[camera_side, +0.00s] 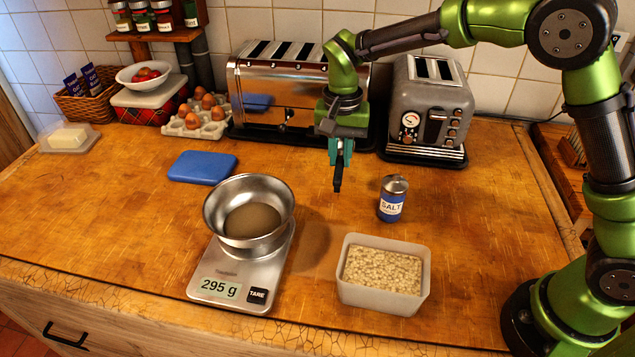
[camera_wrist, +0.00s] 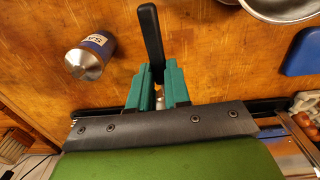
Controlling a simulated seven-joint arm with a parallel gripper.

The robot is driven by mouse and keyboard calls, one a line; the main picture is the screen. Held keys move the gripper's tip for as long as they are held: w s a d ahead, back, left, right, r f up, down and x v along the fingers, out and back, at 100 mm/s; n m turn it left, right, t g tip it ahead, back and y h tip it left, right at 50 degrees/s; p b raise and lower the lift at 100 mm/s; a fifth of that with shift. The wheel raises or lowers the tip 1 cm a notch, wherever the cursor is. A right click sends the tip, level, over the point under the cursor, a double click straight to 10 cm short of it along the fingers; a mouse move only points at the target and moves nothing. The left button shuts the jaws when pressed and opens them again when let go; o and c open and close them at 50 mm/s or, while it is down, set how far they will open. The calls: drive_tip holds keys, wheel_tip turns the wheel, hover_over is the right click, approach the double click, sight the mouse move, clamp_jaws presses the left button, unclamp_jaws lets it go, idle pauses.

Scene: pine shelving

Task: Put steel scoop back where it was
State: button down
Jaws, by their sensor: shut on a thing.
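My gripper (camera_side: 341,152) is above the middle of the counter, in front of the long toaster. In the wrist view its teal fingers (camera_wrist: 158,85) are shut on a black handle, taken to be the steel scoop's (camera_wrist: 150,38). The handle sticks out past the fingertips. In the side view the black handle (camera_side: 338,178) hangs down below the fingers, clear of the counter. The scoop's steel head cannot be made out in either view.
A white tub of oats (camera_side: 345,292) stands front right, beside a salt tin (camera_side: 391,200). A steel bowl (camera_side: 282,197) sits on a scale (camera_side: 205,272) reading 295 g. A blue pad (camera_side: 203,167) lies left. Toasters (camera_side: 250,95) (camera_side: 435,95) line the back.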

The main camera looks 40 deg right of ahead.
drive_tip(key=shift+w+f, duration=0.1)
drive_tip(key=shift+f, duration=0.25)
wheel_tip(320, 180, down, 10)
drive_tip(key=shift+r, duration=0.25)
drive_tip(key=shift+f, duration=0.15)
drive_tip(key=c, duration=1.1)
unclamp_jaws()
